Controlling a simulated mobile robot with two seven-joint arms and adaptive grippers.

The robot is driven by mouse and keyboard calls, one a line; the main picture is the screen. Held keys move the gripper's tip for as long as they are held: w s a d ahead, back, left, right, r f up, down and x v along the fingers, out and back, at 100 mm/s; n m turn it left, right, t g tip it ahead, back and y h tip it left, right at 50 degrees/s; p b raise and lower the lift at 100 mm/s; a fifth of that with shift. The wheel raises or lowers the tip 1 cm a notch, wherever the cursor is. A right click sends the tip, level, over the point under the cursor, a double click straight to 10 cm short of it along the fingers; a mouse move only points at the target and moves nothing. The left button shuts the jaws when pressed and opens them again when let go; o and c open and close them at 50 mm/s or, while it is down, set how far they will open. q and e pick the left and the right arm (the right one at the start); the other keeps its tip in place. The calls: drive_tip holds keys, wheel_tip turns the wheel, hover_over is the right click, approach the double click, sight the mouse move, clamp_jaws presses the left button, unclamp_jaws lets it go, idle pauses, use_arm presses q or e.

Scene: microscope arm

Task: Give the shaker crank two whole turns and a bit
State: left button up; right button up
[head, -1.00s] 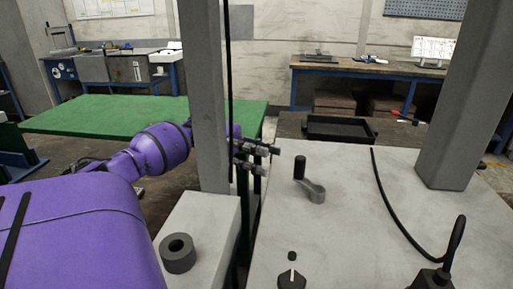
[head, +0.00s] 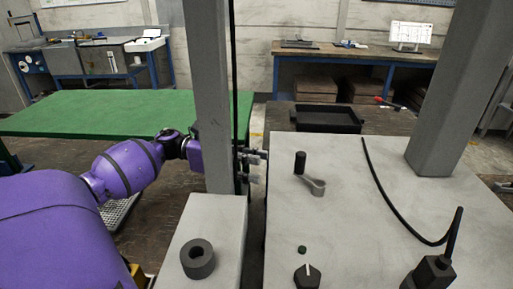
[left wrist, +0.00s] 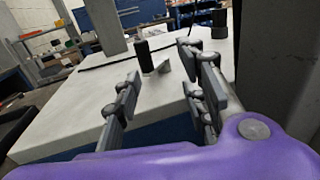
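The shaker crank (head: 314,184) is a grey lever on the light grey cabinet top, with an upright black handle (head: 299,163) at its far-left end. My left gripper (head: 260,164) is left of the crank, near the cabinet's left edge, partly hidden behind a grey post. In the left wrist view my left gripper (left wrist: 163,95) has its fingers spread wide with nothing between them. The black handle (left wrist: 145,57) stands beyond the fingertips, apart from them, with the grey lever (left wrist: 162,67) beside it. My right gripper is not in view.
A grey post (head: 208,90) stands close to my left arm. A dark ring (head: 197,259) sits on the near-left block. A black tray (head: 328,119) lies behind.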

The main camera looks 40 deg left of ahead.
use_arm(q)
drive_tip(key=shift+n+t+y, duration=0.5)
drive_tip(key=shift+t, duration=0.3)
drive_tip(key=x, duration=0.2)
drive_tip(key=w+x, duration=0.1)
drive_tip(key=x, duration=0.2)
drive_tip(key=p+x, duration=0.1)
drive_tip(key=x, duration=0.2)
drive_tip(key=shift+w+a+r, duration=0.2)
drive_tip(key=shift+a+r, duration=0.15)
drive_tip(key=shift+a, duration=0.1)
drive_tip(key=shift+w+d, duration=0.25)
drive_tip(key=shift+d, duration=0.25)
drive_tip(key=shift+f, duration=0.1)
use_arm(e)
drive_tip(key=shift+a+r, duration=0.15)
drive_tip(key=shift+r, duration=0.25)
use_arm(q)
drive_tip(key=shift+c, duration=0.3)
drive_tip(key=c, duration=0.8)
clamp_jaws()
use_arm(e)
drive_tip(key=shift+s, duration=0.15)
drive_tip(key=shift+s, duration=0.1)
